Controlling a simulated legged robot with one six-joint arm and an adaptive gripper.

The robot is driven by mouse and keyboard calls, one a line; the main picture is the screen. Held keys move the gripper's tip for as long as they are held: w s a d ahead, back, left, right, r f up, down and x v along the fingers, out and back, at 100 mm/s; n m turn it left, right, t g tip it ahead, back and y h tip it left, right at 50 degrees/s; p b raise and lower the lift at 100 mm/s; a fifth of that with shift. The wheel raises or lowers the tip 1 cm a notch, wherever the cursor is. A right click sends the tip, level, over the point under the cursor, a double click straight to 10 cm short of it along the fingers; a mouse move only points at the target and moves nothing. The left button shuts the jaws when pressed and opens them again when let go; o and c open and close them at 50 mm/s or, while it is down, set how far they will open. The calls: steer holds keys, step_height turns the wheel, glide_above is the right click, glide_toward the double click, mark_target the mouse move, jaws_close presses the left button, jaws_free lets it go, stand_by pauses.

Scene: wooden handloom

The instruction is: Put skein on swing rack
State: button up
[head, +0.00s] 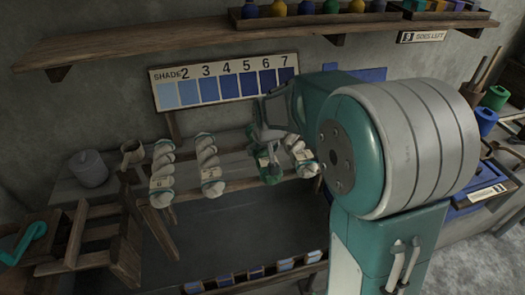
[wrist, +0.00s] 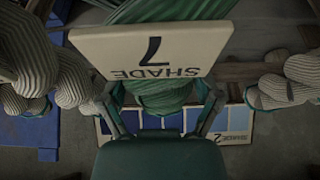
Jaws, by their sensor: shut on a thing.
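My gripper (head: 268,150) is shut on a green skein (wrist: 165,100), with a finger on each side of it in the wrist view. A pale tag (wrist: 150,50) marked SHADE and 7 lies over this skein. In the head view the green skein (head: 270,173) hangs below my gripper, among the pale skeins at the wooden rack (head: 237,184). Pale twisted skeins hang on the rack at the left (head: 162,178), in the middle (head: 208,165) and at the right (head: 301,156). I cannot tell whether the green skein touches the rack rails.
A shade board (head: 225,87) with blue swatches stands behind the rack. A shelf (head: 180,42) with colored jars runs above. A grey lidded pot (head: 88,170) and a wooden frame (head: 100,235) stand at left. A dark trough (head: 215,225) lies below. My arm hides the right side.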

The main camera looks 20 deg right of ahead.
steer(key=shift+r, duration=0.55)
step_height(320, 180, up, 2)
steer(key=shift+r, duration=0.15)
steer(key=s+r, duration=0.1)
steer(key=r, duration=0.1)
steer(key=s+r, duration=0.4)
steer(key=shift+d, duration=0.35)
steer(key=s+d+r, duration=0.1)
steer(key=s+r, duration=0.2)
steer(key=s, duration=0.6)
steer(key=shift+d+r, duration=0.15)
steer(key=shift+d, duration=0.05)
